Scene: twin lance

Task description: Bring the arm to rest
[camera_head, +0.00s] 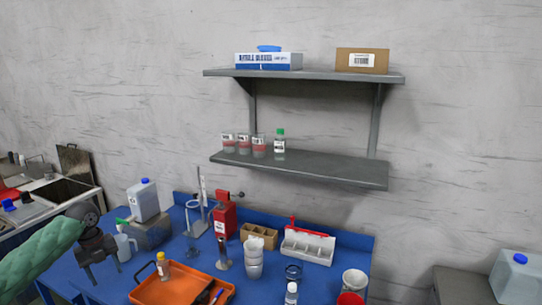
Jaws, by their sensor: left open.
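My left arm in its green sleeve comes in at the lower left. My left gripper (104,274) is dark, points downward and is open, with nothing seen between its fingers. It is over the left end of the blue table (345,247), left of the orange tray (146,293). My right gripper is not in view.
A blue-capped container (144,202) and a jug (125,245) stand close to the left gripper. The tray holds a yellow-capped bottle (163,267). Further right are a red device (225,216), stacked cups (254,262) and a white rack (308,245). Wall shelves (330,173) hang above.

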